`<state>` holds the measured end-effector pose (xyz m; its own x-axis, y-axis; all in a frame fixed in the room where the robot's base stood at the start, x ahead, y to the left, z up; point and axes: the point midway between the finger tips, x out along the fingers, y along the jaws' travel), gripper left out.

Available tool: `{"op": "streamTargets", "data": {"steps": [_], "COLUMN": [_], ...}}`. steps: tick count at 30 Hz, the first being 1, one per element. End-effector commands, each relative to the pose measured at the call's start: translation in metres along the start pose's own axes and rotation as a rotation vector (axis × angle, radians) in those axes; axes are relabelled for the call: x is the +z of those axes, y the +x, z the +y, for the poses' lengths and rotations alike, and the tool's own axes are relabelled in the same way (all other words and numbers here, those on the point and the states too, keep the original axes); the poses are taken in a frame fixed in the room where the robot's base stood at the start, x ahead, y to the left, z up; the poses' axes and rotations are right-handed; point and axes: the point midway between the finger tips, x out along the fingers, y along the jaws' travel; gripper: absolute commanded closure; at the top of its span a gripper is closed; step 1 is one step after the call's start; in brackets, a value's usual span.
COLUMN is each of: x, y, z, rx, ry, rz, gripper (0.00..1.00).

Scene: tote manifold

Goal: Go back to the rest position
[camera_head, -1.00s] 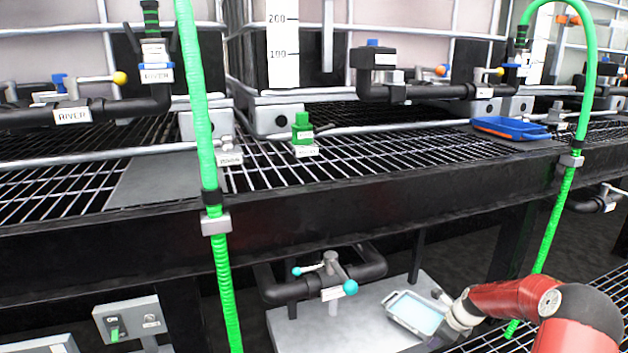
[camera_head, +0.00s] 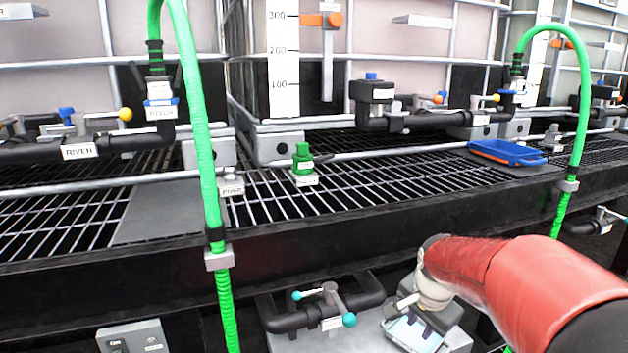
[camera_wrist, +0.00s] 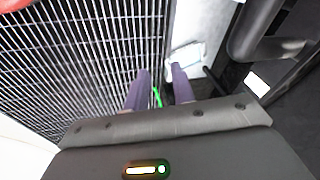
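My gripper (camera_wrist: 160,88) shows in the wrist view with two purple fingers set apart. It is open, and nothing shows held between them. In the head view my red arm reaches in from the lower right. Its wrist end hangs in front of the black bench, above a light tray (camera_head: 412,334); the fingers are not clear there. In the wrist view the tray (camera_wrist: 186,58) lies beyond the fingertips, and I see no contact with it.
A teal-handled valve on a black pipe (camera_head: 290,319) stands left of my wrist. Green hoses (camera_head: 207,160) (camera_head: 582,100) hang on both sides. The grated bench (camera_head: 340,184) carries a green fitting (camera_head: 303,158) and a blue tray (camera_head: 506,152). Floor grating (camera_wrist: 85,70) fills the wrist view's left.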

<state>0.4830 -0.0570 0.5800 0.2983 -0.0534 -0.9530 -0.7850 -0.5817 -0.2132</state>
Motion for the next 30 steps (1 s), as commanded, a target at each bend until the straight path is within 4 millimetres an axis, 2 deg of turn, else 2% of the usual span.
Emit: {"op": "streamTargets", "data": {"steps": [1, 6, 9, 12, 15, 19, 30], "x": [0.015, 0.061, 0.087, 0.109, 0.125, 0.136, 0.138], "y": [-0.031, -0.095, -0.123, -0.141, -0.150, -0.155, -0.155], "z": [0.005, 0.036, 0.058, 0.079, 0.095, 0.107, 0.109], "rx": [-0.010, -0.041, -0.066, -0.092, -0.116, -0.134, -0.138], "ry": [-0.093, -0.401, -0.574, -0.722, -0.835, -0.919, -0.938], "rz": [0.024, 0.076, 0.101, 0.121, 0.136, 0.146, 0.148], "gripper": [0.75, 0.75, 0.75, 0.75, 0.75, 0.75, 0.75]}}
